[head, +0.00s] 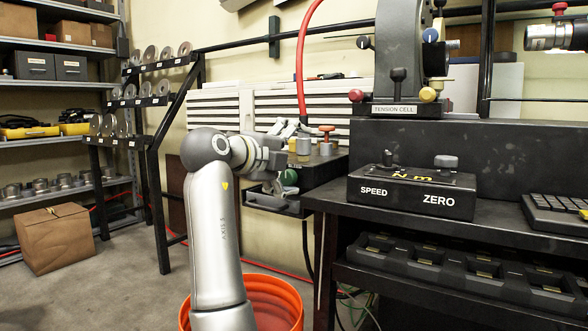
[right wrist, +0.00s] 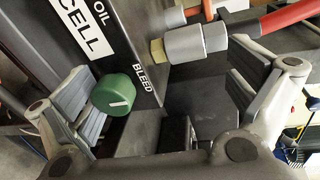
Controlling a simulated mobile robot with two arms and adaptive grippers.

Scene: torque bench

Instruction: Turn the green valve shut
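The green valve (right wrist: 113,95) is a round knob with a short white mark on its face, on a dark panel beside the label BLEED. In the head view the green valve (head: 290,177) shows small, partly hidden behind my right gripper (head: 281,160). In the right wrist view my right gripper (right wrist: 165,95) is open, its two fingers wide apart. The knob lies between them, close beside the left finger and well away from the right one. I cannot tell whether that finger touches it. My left gripper is not in view.
The dark bench carries a SPEED/ZERO box (head: 411,190) to the right of my arm. An orange bucket (head: 272,300) stands below, and a cardboard box (head: 55,238) is on the floor.

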